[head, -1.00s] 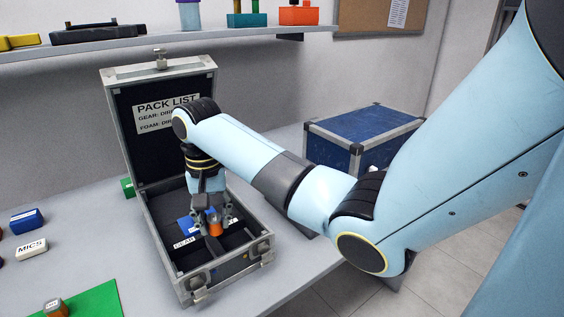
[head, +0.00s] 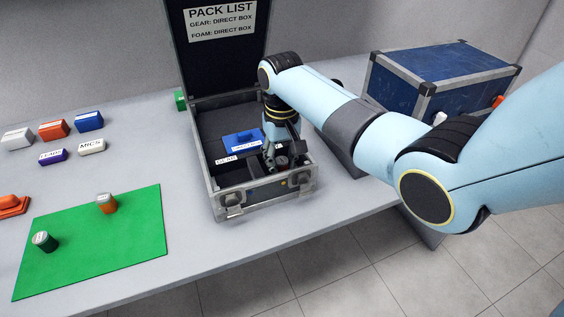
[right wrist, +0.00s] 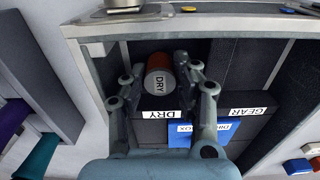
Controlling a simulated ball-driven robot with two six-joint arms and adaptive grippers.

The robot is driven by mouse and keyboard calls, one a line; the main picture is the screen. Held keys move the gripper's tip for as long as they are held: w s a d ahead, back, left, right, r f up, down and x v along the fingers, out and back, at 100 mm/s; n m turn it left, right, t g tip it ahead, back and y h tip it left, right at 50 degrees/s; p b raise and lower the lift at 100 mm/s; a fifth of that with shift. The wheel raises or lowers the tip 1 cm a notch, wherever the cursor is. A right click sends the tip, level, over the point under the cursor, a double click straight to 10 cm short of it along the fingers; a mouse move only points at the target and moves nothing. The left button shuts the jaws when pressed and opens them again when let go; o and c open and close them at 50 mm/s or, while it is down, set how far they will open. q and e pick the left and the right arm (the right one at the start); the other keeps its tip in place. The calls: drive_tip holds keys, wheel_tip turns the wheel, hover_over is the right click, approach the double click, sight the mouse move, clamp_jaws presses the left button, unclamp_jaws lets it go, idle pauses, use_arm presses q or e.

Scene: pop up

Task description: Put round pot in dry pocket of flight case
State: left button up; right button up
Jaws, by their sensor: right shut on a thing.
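The open flight case (head: 228,203) stands on the table with its lid up. It also shows in the right wrist view (right wrist: 225,22). My right gripper (head: 281,160) reaches down into the case's right part. In the right wrist view its fingers (right wrist: 163,72) are shut on a round pot (right wrist: 159,83) with a grey top marked DRY and orange-brown sides. The pot is inside a dark compartment beside a DRY label (right wrist: 161,114); I cannot tell whether it touches the floor. A GEAR label (right wrist: 248,111) marks the neighbouring compartment, which holds a blue direct box (head: 240,141). My left gripper is out of view.
A green mat (head: 85,255) at the left holds an orange pot (head: 107,203) and a dark green pot (head: 44,241). Several small boxes lie behind it, including a white MICS box (head: 92,147). A blue trunk (head: 430,85) stands right of the case.

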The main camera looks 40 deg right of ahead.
sight(282, 161)
drive_tip(key=shift+f, duration=0.2)
drive_tip(key=o, duration=0.7)
drive_tip(key=shift+f, duration=0.1)
wheel_tip(282, 161, up, 12)
drive_tip(key=shift+r+p, duration=0.2)
drive_tip(key=shift+p, duration=0.6)
drive_tip(key=shift+f, duration=0.1)
